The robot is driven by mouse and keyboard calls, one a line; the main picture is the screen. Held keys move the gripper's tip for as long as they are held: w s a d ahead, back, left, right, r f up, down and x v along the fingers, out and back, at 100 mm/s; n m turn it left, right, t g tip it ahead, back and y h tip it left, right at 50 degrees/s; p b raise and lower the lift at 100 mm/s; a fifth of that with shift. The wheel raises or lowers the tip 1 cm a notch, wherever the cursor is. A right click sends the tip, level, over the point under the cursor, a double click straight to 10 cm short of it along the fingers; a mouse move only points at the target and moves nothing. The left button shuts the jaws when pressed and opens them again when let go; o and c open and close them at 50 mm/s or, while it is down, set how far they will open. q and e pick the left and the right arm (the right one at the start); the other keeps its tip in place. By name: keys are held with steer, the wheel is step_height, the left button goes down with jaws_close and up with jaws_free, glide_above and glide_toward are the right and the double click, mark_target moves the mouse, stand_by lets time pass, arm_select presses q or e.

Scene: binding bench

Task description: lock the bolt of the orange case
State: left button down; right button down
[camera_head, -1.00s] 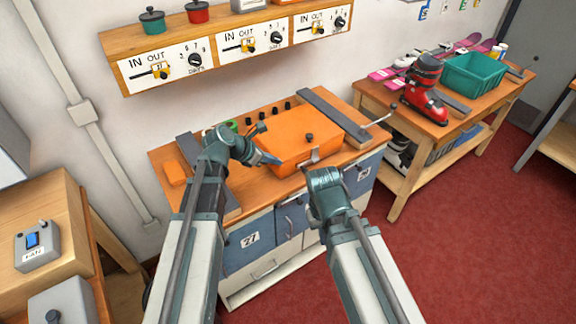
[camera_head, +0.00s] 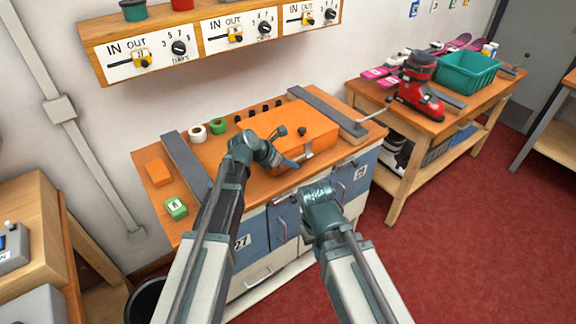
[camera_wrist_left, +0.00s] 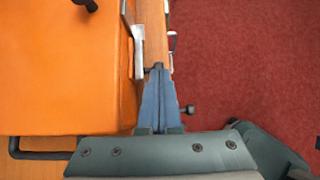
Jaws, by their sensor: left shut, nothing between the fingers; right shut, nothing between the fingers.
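The orange case (camera_head: 310,122) lies on the bench, with a dark knob (camera_head: 303,131) on its top and a pale metal fitting (camera_head: 308,155) at its front edge. The case fills the left of the left wrist view (camera_wrist_left: 60,70), with metal plates (camera_wrist_left: 139,50) along its side. My left gripper (camera_head: 296,164) is shut and empty at the case's front. In the wrist view its fingertips (camera_wrist_left: 158,68) are beside a small dark knob (camera_wrist_left: 152,69); I cannot tell if they touch. My right gripper (camera_head: 316,190) is shut, lower and in front of the bench; its fingertips are not clear.
Grey bars (camera_head: 186,164) flank the case. An orange block (camera_head: 158,172), a green box (camera_head: 176,207) and tape rolls (camera_head: 198,134) lie on the left. Another dark knob (camera_wrist_left: 188,108) shows right of the left fingers. A wooden side table (camera_head: 440,122) stands at right.

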mark_target(301, 158)
arm_select(q)
steer(key=w+d, duration=0.2)
steer(key=d, duration=0.1)
steer(key=shift+w+d, duration=0.1)
steer(key=shift+w, duration=0.2)
steer(key=shift+s, duration=0.1)
steer(key=p+v, duration=1)
steer(key=v, duration=0.4)
stand_by(0.4)
